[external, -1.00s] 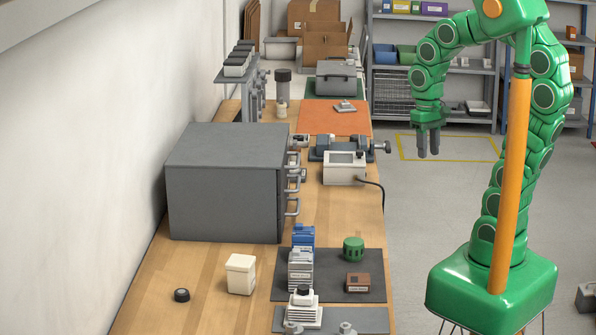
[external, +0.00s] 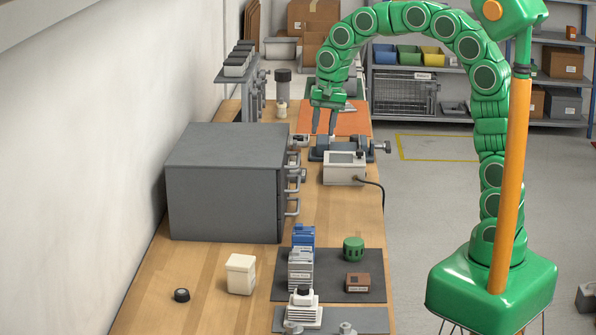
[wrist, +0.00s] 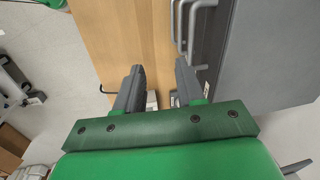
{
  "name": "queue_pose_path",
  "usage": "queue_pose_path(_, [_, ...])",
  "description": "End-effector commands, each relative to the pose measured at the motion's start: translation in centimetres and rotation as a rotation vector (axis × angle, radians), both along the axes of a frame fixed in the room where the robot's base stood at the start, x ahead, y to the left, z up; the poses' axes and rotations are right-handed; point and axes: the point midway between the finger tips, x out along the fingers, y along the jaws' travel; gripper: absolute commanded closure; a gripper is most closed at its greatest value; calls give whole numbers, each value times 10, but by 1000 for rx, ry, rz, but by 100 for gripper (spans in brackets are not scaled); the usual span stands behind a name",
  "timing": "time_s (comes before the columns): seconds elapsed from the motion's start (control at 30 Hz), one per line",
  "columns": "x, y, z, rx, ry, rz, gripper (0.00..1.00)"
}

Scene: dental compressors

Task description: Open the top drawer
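The grey drawer cabinet (external: 222,190) stands on the wooden bench, with its handles (external: 293,178) in a column on its right side. The top handle is partly hidden among the objects beside it. My gripper (external: 324,130) hangs over the bench beyond the cabinet, in front of the orange mat. In the wrist view, my gripper (wrist: 160,80) has its two fingers apart with nothing between them. The cabinet (wrist: 262,50) is at the upper right there, and its grey handles (wrist: 190,28) lie just beyond the right finger. The drawers look closed.
A vise-like tool (external: 345,148) and a white box with a screen and cable (external: 344,168) stand right of the handles. A dark mat (external: 335,290) with parts lies nearer. An orange mat (external: 350,120) lies behind. Bare bench (external: 200,275) shows in front of the cabinet.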

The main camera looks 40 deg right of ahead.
Motion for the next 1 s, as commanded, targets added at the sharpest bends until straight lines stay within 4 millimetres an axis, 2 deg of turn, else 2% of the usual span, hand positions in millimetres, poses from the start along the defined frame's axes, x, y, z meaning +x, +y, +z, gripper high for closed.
queue_pose_path(0.1, [22,18,-2,16,-11,-47,62])
queue_pose_path(0.2, [33,27,-4,26,-14,-76,62])
queue_pose_path(0.53, [41,35,-12,34,-18,-98,62])
queue_pose_path(1.0, [48,42,-71,33,-14,-95,62])
